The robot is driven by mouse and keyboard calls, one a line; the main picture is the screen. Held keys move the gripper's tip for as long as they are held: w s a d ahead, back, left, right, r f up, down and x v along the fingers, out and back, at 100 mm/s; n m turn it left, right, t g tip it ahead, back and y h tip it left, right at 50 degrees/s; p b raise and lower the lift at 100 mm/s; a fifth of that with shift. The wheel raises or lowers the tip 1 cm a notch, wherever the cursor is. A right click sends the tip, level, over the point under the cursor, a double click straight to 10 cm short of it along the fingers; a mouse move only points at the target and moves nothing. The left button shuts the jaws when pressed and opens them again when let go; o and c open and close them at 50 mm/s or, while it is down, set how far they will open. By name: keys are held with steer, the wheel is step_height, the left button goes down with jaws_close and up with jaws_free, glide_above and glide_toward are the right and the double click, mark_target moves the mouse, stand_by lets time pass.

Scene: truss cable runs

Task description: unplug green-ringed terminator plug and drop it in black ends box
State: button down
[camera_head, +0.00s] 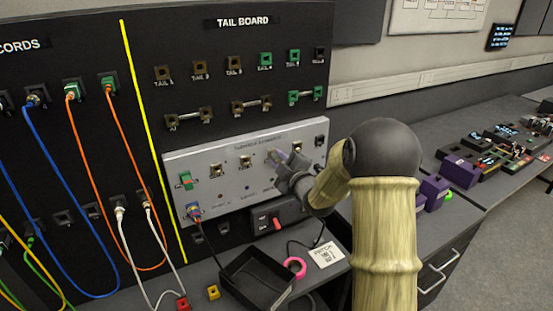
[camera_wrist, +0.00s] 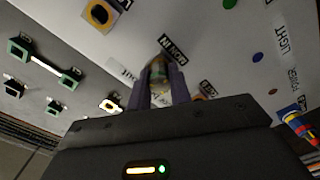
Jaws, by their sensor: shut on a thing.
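My gripper (camera_head: 277,158) is at the silver panel (camera_head: 225,160), right of its middle. In the wrist view its two purple-grey fingers (camera_wrist: 160,82) are shut on a small pale, faintly greenish plug (camera_wrist: 159,70), close to the panel face by an upside-down label. I take it for the terminator plug; its ring is mostly hidden by the fingers. I cannot tell whether it is still seated in its socket. An open, empty-looking black box (camera_head: 258,278) lies on the bench below the panel.
A pink ring (camera_head: 295,267) and yellow block (camera_head: 213,292) flank the box. Corded plugs hang at left.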

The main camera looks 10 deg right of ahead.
steer(key=shift+f+n+b, duration=0.1)
steer(key=shift+n+b, duration=1.1)
steer(key=shift+b, duration=1)
steer(key=shift+n+b, duration=1)
steer(key=shift+b, duration=0.9)
steer(key=shift+s, duration=0.1)
steer(key=shift+b+v, duration=1.25)
steer(key=shift+v, duration=1.05)
steer(key=shift+r, duration=0.2)
